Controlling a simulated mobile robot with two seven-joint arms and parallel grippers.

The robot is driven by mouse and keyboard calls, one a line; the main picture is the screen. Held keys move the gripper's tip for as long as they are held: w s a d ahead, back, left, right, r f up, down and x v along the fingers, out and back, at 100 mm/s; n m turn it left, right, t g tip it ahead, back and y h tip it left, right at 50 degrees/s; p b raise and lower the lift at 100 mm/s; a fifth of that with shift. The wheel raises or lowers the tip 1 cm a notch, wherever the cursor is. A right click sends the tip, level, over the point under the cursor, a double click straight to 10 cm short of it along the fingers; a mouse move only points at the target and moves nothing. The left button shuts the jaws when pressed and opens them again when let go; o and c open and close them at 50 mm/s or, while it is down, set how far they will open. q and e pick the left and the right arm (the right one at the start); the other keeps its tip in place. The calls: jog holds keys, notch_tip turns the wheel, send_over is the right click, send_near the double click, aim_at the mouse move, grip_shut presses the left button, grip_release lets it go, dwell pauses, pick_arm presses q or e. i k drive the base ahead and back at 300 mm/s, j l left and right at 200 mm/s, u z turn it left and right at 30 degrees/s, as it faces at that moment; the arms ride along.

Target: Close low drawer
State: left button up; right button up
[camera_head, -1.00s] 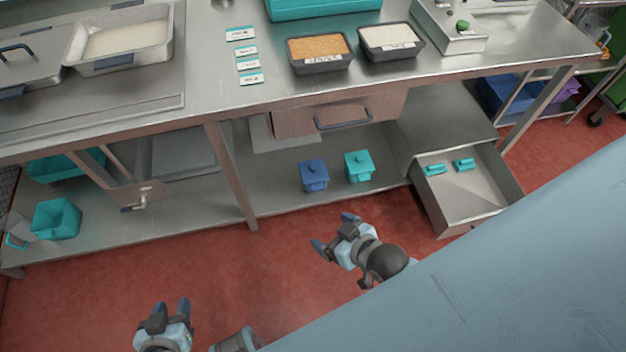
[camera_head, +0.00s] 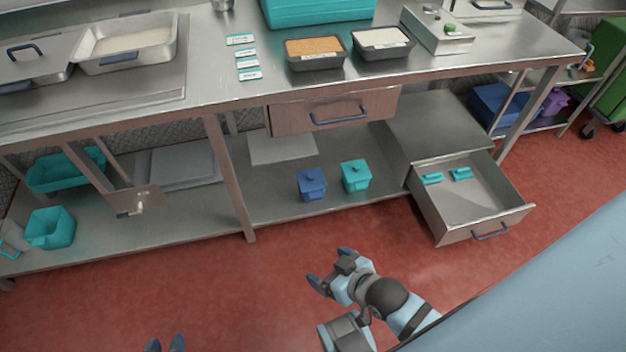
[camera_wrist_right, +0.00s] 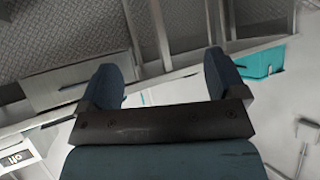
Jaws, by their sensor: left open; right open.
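The low drawer (camera_head: 471,236) at the right under the steel table is pulled out, with its dark blue handle (camera_head: 490,231) on its front. Two teal items (camera_head: 461,173) lie inside it. My right gripper (camera_head: 330,268) is open and empty above the red floor, to the left of the drawer and not touching it. Its two dark blue fingers (camera_wrist_right: 173,80) stand apart in the right wrist view. My left gripper (camera_head: 165,344) shows only its fingertips at the bottom edge; they are apart, with nothing between them.
An upper drawer (camera_head: 285,119) hangs under the tabletop. A blue box (camera_head: 311,184) and a teal box (camera_head: 356,176) stand on the low shelf left of the open drawer. A table leg (camera_head: 231,180) stands further left. The red floor in front is clear.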

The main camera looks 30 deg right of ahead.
aim_at(487, 201)
jog(key=z, duration=2.25)
jog(key=i+j+u, duration=0.2)
jog(key=i, duration=0.25)
jog(key=i+j+u, duration=0.25)
jog(key=i, duration=0.25)
